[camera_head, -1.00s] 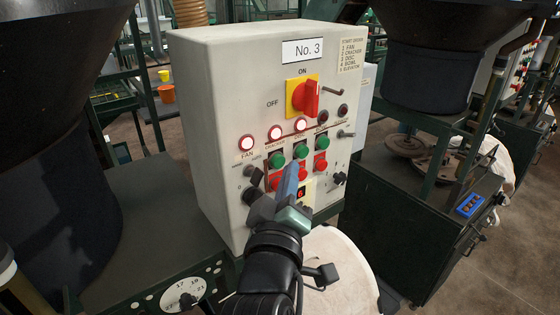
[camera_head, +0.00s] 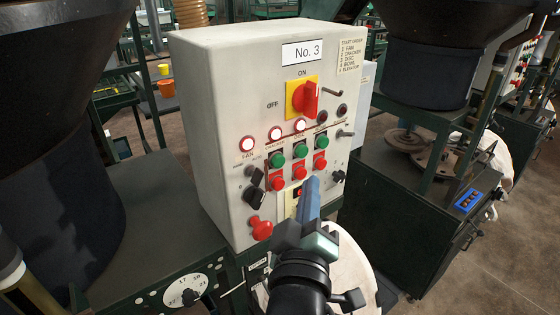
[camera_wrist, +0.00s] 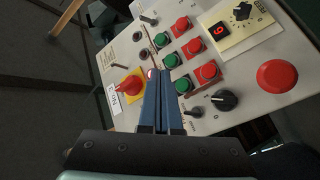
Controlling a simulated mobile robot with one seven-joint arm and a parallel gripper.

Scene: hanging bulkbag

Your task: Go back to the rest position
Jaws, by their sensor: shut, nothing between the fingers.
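My gripper (camera_head: 312,190) is shut and empty, with its blue fingers pointing at the lower part of a pale grey control box marked No. 3 (camera_head: 215,110). In the wrist view the closed fingers (camera_wrist: 161,80) lie over the panel, hiding part of it. I cannot tell the exact gap between the fingertips and the panel. The red rotary switch (camera_head: 306,98) on its yellow plate points up toward ON. Several small lamps (camera_head: 275,134) glow whitish. Green buttons (camera_head: 277,160) sit above red buttons (camera_head: 278,184). A big red mushroom button (camera_head: 261,228) sticks out at the lower left.
A white bag (camera_head: 350,262) is below and behind my gripper. A dial (camera_head: 185,290) lies at the lower left. A dark green cabinet (camera_head: 400,220) with a blue switch box (camera_head: 467,203) stands at the right. Large dark hoppers flank the box. The wrist view shows a red digit display (camera_wrist: 221,30).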

